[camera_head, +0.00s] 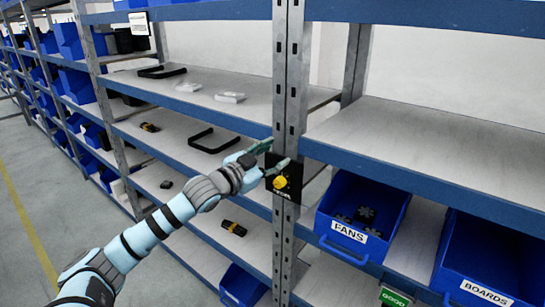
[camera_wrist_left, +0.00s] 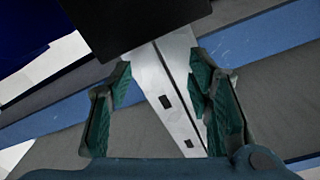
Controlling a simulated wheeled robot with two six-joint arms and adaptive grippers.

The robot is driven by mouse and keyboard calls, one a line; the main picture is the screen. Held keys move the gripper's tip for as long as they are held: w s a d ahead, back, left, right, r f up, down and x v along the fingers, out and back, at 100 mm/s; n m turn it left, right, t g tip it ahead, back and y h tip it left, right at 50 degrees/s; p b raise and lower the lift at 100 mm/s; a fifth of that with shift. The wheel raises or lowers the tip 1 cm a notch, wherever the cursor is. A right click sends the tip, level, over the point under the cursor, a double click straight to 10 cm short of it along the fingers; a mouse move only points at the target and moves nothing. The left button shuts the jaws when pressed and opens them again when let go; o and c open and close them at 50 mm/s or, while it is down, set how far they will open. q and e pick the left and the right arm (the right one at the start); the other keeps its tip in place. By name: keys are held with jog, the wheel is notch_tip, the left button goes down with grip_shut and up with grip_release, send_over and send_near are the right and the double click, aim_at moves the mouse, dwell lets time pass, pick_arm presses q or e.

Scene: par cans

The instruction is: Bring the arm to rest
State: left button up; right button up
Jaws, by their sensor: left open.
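My left arm (camera_head: 150,232) reaches in from the lower left toward the shelf post. My left gripper (camera_head: 271,156) is open with nothing between its fingers, near a black panel with a yellow knob (camera_head: 281,182) on the upright post (camera_head: 289,90). In the left wrist view the gripper's two green-padded fingers (camera_wrist_left: 162,75) stand apart, with the grey post (camera_wrist_left: 170,85) visible beyond the gap. A dark panel (camera_wrist_left: 130,20) fills the top of that view. I cannot tell whether a finger touches the panel or post. My right gripper is not in view.
Blue shelf beams run on both sides of the post. A blue FANS bin (camera_head: 362,215) and a blue BOARDS bin (camera_head: 490,260) sit at the right. The floor (camera_head: 30,200) at left is clear.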

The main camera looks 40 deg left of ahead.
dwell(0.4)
pick_arm(q)
jog(key=s+d+f+n+g, duration=0.15)
jog(key=s+d+f, duration=0.25)
jog(key=f, duration=0.4)
jog(key=s+d+f+g, duration=0.3)
jog(key=s+f, duration=0.1)
jog(key=f, duration=0.4)
jog(key=s+d+f+g, duration=0.2)
jog(key=s+d+f, duration=0.2)
jog(key=f, duration=0.4)
jog(key=s+d+f+n+g, duration=0.1)
jog(key=s+d+f+g, duration=0.15)
jog(key=s, duration=0.45)
jog(key=s+d+f+n+g+y, duration=0.1)
jog(key=s+d+f+g, duration=0.2)
jog(key=s, duration=0.5)
jog(key=s+d+f+n+g, duration=0.1)
jog(key=s+f+g, duration=0.1)
jog(key=s+f, duration=0.4)
jog(key=s+a+f+g+b, duration=0.1)
jog(key=s+f, duration=0.1)
jog(key=f, duration=0.8)
jog(key=s+a+f+g+b, duration=0.1)
jog(key=f, duration=1)
jog(key=s+f, duration=1.1)
jog(key=s, duration=0.2)
jog(key=shift+s+a+f+g+b, duration=0.15)
jog(key=shift+f+g+b, duration=0.2)
jog(key=shift+b, duration=0.1)
